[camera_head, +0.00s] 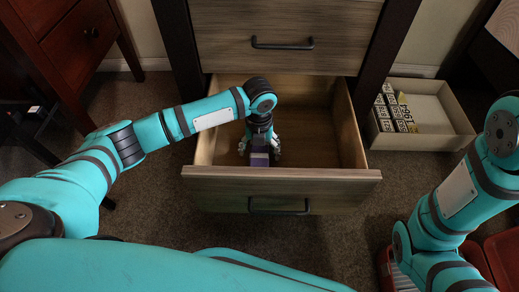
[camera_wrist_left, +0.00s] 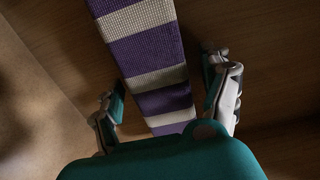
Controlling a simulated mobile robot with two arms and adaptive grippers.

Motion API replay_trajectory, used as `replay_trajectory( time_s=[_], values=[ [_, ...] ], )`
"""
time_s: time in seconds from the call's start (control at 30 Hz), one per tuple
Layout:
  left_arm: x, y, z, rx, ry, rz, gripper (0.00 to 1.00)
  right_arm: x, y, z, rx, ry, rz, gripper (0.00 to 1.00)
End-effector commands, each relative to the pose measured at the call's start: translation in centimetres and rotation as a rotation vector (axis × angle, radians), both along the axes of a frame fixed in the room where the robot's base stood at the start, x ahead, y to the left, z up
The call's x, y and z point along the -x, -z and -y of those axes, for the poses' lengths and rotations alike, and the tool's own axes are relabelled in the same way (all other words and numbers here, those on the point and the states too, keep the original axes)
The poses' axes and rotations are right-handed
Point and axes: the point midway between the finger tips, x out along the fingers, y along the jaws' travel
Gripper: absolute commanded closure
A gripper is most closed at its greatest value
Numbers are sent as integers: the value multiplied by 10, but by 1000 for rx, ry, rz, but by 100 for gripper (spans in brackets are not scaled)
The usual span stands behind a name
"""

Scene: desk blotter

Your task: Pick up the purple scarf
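The purple scarf (camera_wrist_left: 145,45), with cream stripes, shows in the left wrist view as a long flat strip running from the top edge down between my fingers. In the head view a small purple part of the scarf (camera_head: 260,153) shows inside the open drawer (camera_head: 315,135). My left gripper (camera_head: 259,150) reaches down into the drawer at the scarf. In the left wrist view my left gripper (camera_wrist_left: 168,100) has its fingers spread, one on each side of the scarf, with gaps to it. The scarf's lower end is hidden by my gripper's body. My right gripper is out of view.
A closed drawer (camera_head: 285,40) is above. A cream box (camera_head: 435,115) with dark printed items stands on the carpet at right. A reddish wooden furniture piece (camera_head: 75,35) stands at left.

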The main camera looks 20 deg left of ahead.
Motion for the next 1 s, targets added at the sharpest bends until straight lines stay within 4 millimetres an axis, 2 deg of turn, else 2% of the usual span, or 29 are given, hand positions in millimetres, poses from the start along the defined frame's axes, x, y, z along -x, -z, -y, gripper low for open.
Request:
replay_trajectory(
  time_s=[0.07, 0.43, 0.63, 0.73, 0.87, 1.0],
  values=[
    [0, 0, 0, 0, 0, 0, 33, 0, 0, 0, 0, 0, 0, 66],
    [0, 0, 0, 0, 0, 0, 81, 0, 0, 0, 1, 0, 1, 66],
    [0, -1, 0, 0, 0, 0, 81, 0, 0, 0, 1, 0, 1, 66],
    [0, -8, 0, 0, 0, 1, 81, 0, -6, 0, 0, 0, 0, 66],
    [0, -28, 0, 0, 0, 2, 81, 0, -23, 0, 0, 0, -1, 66],
    [-1, -58, 0, 1, 0, 2, 81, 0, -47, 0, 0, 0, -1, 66]
  ],
)
